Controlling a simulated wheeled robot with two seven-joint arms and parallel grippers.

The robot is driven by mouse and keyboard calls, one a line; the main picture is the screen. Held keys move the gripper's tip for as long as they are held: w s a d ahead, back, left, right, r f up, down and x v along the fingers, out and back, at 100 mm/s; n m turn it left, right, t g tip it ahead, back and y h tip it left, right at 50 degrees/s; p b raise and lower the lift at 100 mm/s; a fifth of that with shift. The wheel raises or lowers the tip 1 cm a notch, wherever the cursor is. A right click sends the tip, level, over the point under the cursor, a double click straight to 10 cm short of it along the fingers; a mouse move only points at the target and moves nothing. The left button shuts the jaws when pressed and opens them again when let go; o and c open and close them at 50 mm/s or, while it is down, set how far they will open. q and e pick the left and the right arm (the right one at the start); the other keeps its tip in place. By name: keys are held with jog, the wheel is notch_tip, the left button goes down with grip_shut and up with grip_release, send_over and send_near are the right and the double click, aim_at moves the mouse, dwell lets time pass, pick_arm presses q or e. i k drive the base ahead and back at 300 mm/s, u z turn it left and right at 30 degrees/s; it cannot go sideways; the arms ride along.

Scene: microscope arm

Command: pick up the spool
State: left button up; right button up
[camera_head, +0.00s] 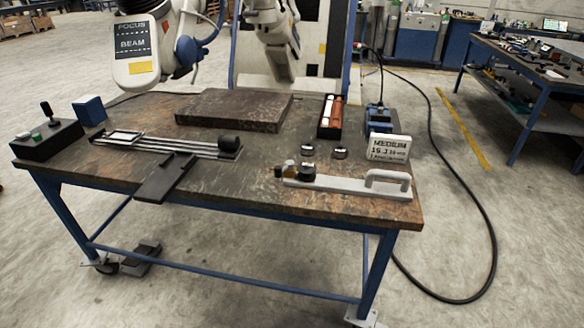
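No object here is clearly a spool; several small round things could be it. A black cylinder (229,143) sits at the right end of a railed slide (165,146). Reddish-brown cylinders with pale ends (336,110) lie in a narrow black tray (328,132) at the back right. Two short silver-and-dark discs, a left one (308,150) and a right one (339,153), stand apart on the table. A small dark round piece (308,173) is on the white handled bar (345,185) at front right. Neither of my grippers is in view.
The worn table (240,185) also bears a dark slab (234,109), a joystick box (48,138), a blue box (90,110), a blue device (378,118) and a "MEDIUM" sign (388,148). A white "FOCUS BEAM" head (137,50) hangs over the back left.

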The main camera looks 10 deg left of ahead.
aim_at(305, 176)
jog(key=u, duration=0.35)
jog(key=i, duration=1.25)
jog(key=z, duration=0.5)
